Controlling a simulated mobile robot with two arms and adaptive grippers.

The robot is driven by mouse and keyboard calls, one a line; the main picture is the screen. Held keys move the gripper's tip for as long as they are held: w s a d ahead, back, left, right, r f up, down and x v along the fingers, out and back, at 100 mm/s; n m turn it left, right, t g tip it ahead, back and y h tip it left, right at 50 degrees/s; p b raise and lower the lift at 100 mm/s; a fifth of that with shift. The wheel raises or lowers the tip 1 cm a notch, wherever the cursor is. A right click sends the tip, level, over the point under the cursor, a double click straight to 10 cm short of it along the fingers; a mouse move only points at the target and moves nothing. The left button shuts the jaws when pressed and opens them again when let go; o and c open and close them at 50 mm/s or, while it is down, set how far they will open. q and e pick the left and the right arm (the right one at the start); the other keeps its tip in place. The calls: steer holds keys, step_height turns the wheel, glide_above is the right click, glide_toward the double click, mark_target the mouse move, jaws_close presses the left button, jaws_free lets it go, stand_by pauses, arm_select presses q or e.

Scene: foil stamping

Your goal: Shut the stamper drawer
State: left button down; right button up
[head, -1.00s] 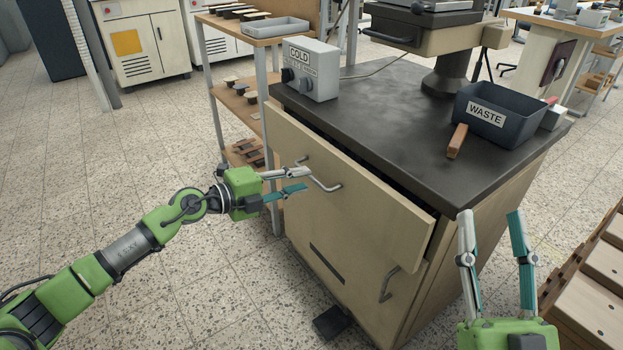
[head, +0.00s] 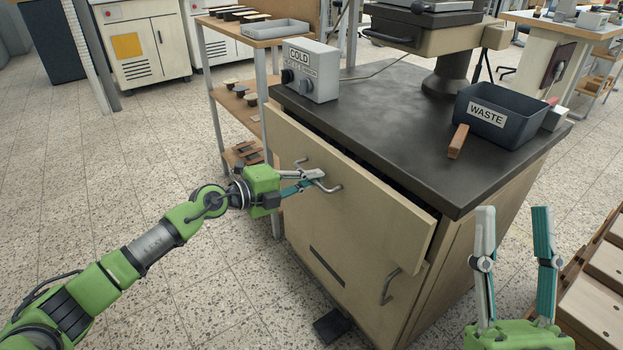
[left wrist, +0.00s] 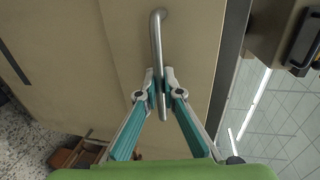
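The stamper drawer (head: 365,195) is the beige front under the dark worktop. It stands a little out from the cabinet, with a dark gap behind its top edge. Its bent metal handle (head: 331,187) also shows in the left wrist view (left wrist: 158,40). My left gripper (head: 320,179) is at this handle. In the left wrist view its fingertips (left wrist: 160,76) are drawn together on both sides of the bar and look shut on it. My right gripper (head: 514,212) is open and empty, to the right of the drawer's near corner.
A control box (head: 313,72), a waste bin (head: 493,118) and a wooden block (head: 458,141) sit on the worktop (head: 400,130). A lower handle (head: 389,287) is on the cabinet front. A shelf rack (head: 236,105) stands to the left. Wooden pieces (head: 597,290) are at the right.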

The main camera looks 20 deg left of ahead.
mark_target(325, 172)
arm_select(q)
steer(key=shift+w+d, duration=0.1)
steer(key=p+x, duration=0.1)
steer(key=x, duration=0.1)
steer(key=p+x, duration=0.1)
steer(key=shift+w+d+r, duration=0.15)
steer(key=shift+w+r, duration=0.2)
steer(key=shift+w, duration=0.1)
steer(key=shift+r, duration=0.1)
arm_select(e)
steer(key=w+f+g+h, duration=0.2)
steer(key=w+f+g, duration=0.3)
steer(key=f, duration=0.5)
steer(key=shift+w+a+g, duration=0.2)
steer(key=shift+w+g, duration=0.15)
steer(key=shift+g, duration=0.15)
steer(key=shift+f, duration=0.1)
arm_select(q)
steer(key=c, duration=2.2)
jaws_free()
steer(key=shift+w+d, duration=0.15)
steer(key=shift+d, duration=0.1)
arm_select(e)
steer(key=shift+d, duration=0.1)
steer(key=shift+w, duration=0.1)
